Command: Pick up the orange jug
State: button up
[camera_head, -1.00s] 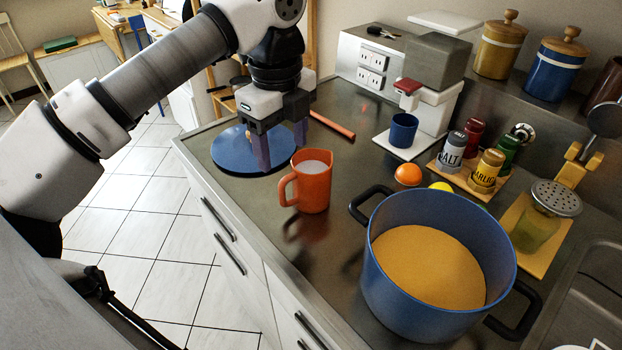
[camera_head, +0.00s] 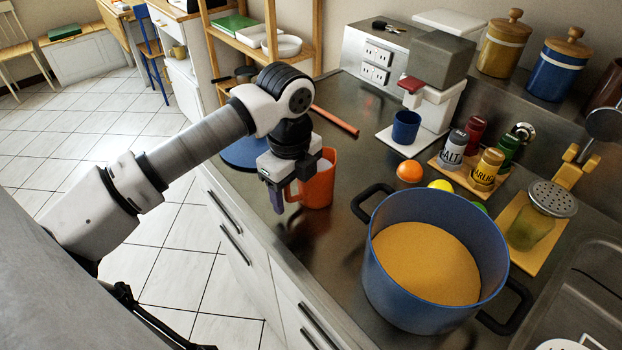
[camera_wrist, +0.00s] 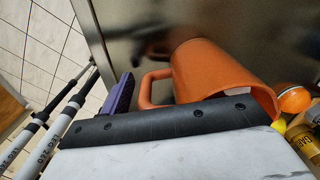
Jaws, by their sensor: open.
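The orange jug (camera_head: 318,186) stands upright on the steel counter, its handle towards the counter's front edge. My gripper (camera_head: 292,190) is at the jug with its fingers pointing down. One purple finger shows on the near side of the handle; the other is hidden. In the wrist view the jug (camera_wrist: 212,75) and its handle lie beside the visible finger (camera_wrist: 118,95), with a small gap between finger and handle. I cannot tell where the hidden finger is relative to the handle. The jaws are open and the jug is not held.
A large blue pot (camera_head: 398,290) with black handles stands right of the jug. A blue plate (camera_head: 240,155) lies behind my gripper. An orange ball (camera_head: 409,171), a blue cup (camera_head: 406,127) and a spice rack (camera_head: 452,174) stand farther right. The counter's front edge is close to the jug.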

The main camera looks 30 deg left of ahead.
grip_shut()
dwell(0.3)
jog(key=shift+r, duration=0.25)
